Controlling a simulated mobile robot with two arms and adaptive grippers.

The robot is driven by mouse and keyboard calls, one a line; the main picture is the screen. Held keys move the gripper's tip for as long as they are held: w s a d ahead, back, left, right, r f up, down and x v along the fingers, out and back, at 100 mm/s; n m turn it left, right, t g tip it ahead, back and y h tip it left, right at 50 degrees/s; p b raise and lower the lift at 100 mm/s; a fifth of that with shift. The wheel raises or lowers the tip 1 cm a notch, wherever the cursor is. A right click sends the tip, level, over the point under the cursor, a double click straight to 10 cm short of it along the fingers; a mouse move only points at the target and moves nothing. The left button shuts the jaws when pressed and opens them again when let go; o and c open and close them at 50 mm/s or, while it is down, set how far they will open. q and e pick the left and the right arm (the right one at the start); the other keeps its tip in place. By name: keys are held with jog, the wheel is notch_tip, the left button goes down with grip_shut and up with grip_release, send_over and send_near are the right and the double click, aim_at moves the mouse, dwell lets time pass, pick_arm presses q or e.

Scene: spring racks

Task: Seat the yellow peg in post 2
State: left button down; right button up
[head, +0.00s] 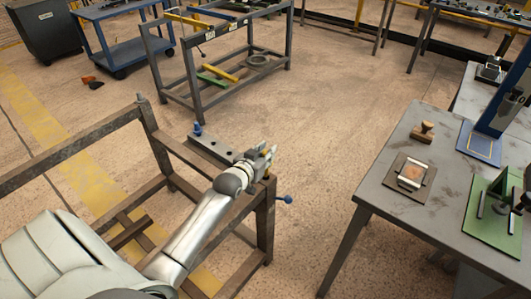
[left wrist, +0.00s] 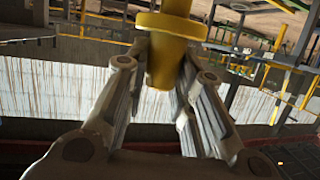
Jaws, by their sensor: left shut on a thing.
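My left gripper (head: 268,154) is over the near right corner of a dark metal rack (head: 60,157). It is shut on the yellow peg (left wrist: 172,28), whose wide collar and round shaft show between the fingers in the left wrist view. The fingers (left wrist: 163,85) are on either side of the shaft. In the head view the gripper mostly hides the peg. A rack post (head: 265,225) stands below the gripper; its top is hidden. I cannot tell which post is post 2, or whether the peg touches it. My right gripper is not in view.
A grey bar with holes (head: 219,147) and a blue peg (head: 197,129) lie along the rack's top. A blue-ended handle (head: 285,199) sticks out of the post. A grey workbench (head: 385,190) stands to the right. Open floor (head: 320,120) lies between.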

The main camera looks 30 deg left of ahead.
pick_arm(q)
jog(key=shift+r+p, duration=0.15)
jog(key=shift+p, duration=0.65)
dwell(1.1)
jog(key=shift+f+b, duration=2.25)
jog(key=shift+f, duration=1.25)
jog(key=c, duration=1.2)
grip_release()
jog(key=shift+c, duration=0.2)
jog(key=shift+o, duration=0.5)
jog(key=shift+f, duration=0.1)
jog(key=shift+s+f, duration=0.1)
jog(key=shift+f, duration=0.05)
jog(key=v, duration=1.2)
